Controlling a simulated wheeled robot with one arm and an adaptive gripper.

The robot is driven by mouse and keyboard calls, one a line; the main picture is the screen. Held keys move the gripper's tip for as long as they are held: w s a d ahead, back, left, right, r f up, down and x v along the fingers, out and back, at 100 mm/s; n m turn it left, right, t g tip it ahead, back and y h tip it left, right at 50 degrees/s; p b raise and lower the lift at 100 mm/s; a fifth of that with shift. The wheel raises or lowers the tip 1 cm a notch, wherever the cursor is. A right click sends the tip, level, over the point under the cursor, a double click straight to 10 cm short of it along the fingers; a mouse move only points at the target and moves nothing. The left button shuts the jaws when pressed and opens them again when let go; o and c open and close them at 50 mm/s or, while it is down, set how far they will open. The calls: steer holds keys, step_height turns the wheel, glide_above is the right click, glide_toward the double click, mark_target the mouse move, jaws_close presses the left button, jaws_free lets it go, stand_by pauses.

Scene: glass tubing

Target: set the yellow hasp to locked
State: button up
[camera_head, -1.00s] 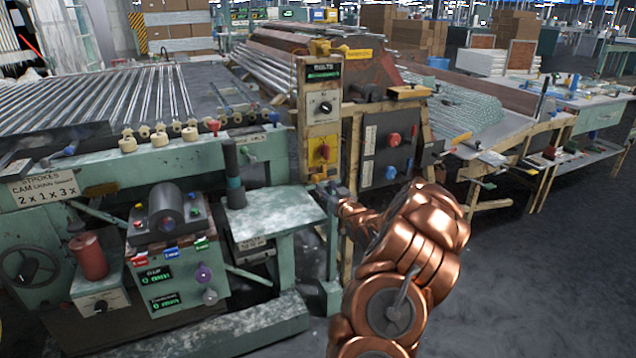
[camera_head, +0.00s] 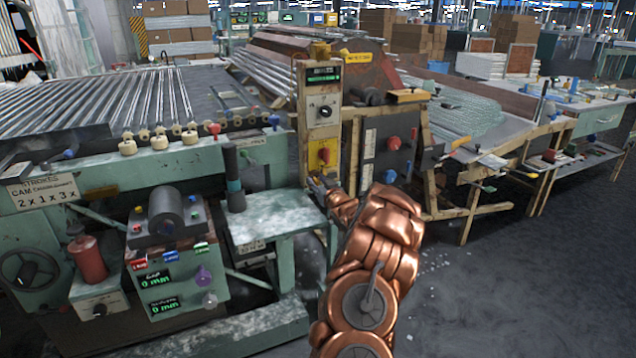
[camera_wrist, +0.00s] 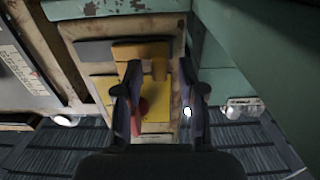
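The yellow hasp (camera_head: 322,154) is a yellow plate with a red part, low on the front of the upright control post. In the wrist view its yellow plate (camera_wrist: 158,112) shows between and beyond the fingers, and the red part is partly hidden by the left finger. My gripper (camera_head: 320,184) is just below and in front of the hasp in the head view. In the wrist view my gripper (camera_wrist: 160,92) is open, with a clear gap between the fingers. I cannot tell whether a finger touches the hasp, or which setting it is in.
Above the hasp, the post (camera_head: 309,90) carries a black dial (camera_head: 324,112) and a green display (camera_head: 323,74). A panel with a red knob (camera_head: 394,143) stands to the right. A green table (camera_head: 270,218) lies left of my arm. Open floor is at right.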

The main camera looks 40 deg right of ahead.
jaws_close()
stand_by(0.3)
stand_by(0.4)
